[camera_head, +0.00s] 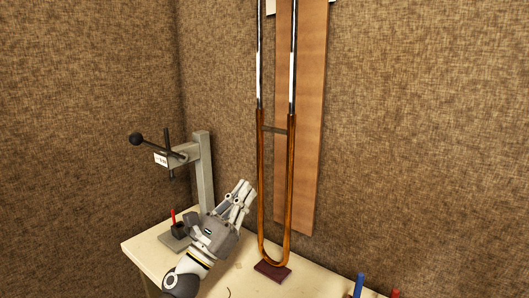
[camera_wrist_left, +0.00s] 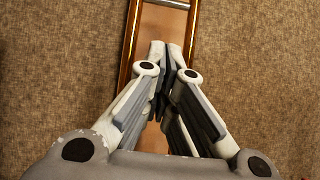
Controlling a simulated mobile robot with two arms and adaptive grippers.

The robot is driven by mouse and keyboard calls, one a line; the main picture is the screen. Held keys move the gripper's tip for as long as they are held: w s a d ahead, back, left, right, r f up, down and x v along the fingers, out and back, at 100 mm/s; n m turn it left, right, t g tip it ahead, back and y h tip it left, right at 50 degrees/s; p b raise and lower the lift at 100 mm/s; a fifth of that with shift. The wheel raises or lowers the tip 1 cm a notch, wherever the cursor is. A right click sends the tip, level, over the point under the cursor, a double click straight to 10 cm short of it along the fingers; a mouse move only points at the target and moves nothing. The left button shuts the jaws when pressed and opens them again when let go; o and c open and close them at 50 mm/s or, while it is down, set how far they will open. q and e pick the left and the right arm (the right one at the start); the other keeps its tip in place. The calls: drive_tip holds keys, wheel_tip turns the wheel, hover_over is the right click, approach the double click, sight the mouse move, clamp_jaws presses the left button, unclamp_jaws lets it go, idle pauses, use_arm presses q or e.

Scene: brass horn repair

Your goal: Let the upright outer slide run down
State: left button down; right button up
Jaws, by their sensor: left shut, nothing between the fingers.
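The outer slide (camera_head: 259,190) is a brass-brown U-shaped pair of tubes, standing upright. Its bow is at the bottom, close above or on a dark red block (camera_head: 272,271); I cannot tell if they touch. A cross brace (camera_head: 274,130) joins its tubes near the top. Shiny inner tubes (camera_head: 292,70) rise out of it. My left gripper (camera_head: 246,190) is shut and empty, just left of the slide's lower half. In the left wrist view its fingertips (camera_wrist_left: 170,48) meet in front of the gap between the slide's tubes (camera_wrist_left: 128,45), below the brace (camera_wrist_left: 172,4). My right gripper is out of view.
A wooden board (camera_head: 309,120) stands behind the slide against the fabric wall. A grey press stand (camera_head: 204,165) with a black-knobbed lever is at the left on the pale bench (camera_head: 143,248). A blue tool (camera_head: 359,284) and a red tool (camera_head: 395,293) stick up at the front right.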

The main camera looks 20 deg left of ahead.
use_arm(q)
drive_tip(key=a+r+p+x, duration=0.1)
drive_tip(key=p+x, duration=0.6)
drive_tip(key=x, duration=0.5)
drive_tip(key=shift+s+r+n+y, duration=0.25)
drive_tip(key=shift+r+n+y, duration=0.1)
drive_tip(key=shift+n+y, duration=0.05)
drive_tip(key=shift+w+r, duration=0.1)
